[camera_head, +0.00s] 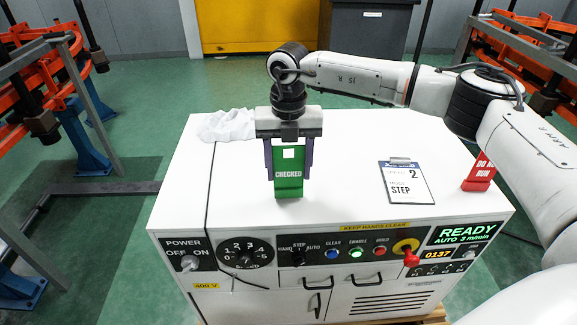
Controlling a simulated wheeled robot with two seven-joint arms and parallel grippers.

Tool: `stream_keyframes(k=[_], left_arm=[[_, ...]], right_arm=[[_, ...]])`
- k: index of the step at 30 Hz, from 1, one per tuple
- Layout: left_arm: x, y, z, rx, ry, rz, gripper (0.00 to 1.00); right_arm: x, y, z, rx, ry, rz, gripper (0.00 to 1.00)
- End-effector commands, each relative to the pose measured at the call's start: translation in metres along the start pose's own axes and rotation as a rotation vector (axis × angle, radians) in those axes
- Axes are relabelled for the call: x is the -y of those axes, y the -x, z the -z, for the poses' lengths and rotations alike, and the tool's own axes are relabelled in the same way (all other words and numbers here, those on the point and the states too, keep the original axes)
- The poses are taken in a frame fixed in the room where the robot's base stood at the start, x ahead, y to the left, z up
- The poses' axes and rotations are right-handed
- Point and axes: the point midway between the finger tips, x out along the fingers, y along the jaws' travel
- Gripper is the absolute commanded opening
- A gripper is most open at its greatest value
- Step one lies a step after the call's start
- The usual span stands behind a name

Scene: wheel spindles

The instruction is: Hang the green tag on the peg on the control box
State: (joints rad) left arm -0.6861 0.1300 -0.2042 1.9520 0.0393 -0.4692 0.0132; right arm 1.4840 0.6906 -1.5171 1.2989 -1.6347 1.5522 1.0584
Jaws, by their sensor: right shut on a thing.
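The green tag (288,186) reads "CHECKED" and has a square white patch or opening near its top. My right gripper (288,168) points down over the control box (345,150), with one dark finger at each side of the tag, shut on it. The tag hangs upright over the left-middle of the white top. I cannot tell whether its lower edge touches the top. I cannot make out a peg for sure; a red-and-yellow rotary switch (406,248) sits on the front panel. My left gripper is not in view.
A clipboard (406,182) lies right of the tag, and a red tag (479,173) stands near the right edge, close to my right arm. A white cloth (228,125) lies at the back left corner. Orange and grey racks (30,85) stand left.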

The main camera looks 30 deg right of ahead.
Motion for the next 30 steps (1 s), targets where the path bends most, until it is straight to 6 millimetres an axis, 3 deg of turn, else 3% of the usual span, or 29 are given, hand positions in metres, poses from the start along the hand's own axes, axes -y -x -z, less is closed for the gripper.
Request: stream_keyframes(k=[14,15,17,29,30], left_arm=[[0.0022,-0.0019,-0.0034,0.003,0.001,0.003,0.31],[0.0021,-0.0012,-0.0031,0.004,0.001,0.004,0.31],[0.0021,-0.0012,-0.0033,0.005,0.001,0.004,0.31],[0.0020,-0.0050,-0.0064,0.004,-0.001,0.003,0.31],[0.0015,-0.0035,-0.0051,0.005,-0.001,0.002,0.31]], right_arm=[[-0.0005,-0.0094,0.0002,0.000,0.001,-0.001,0.19],[-0.0005,-0.0083,0.0001,0.000,0.001,-0.001,0.61],[-0.0005,-0.0081,0.0001,0.000,0.001,-0.001,0.71],[-0.0004,-0.0088,-0.0005,0.003,0.001,-0.001,0.73],[-0.0007,-0.0017,-0.0005,0.003,0.001,-0.002,0.73]])
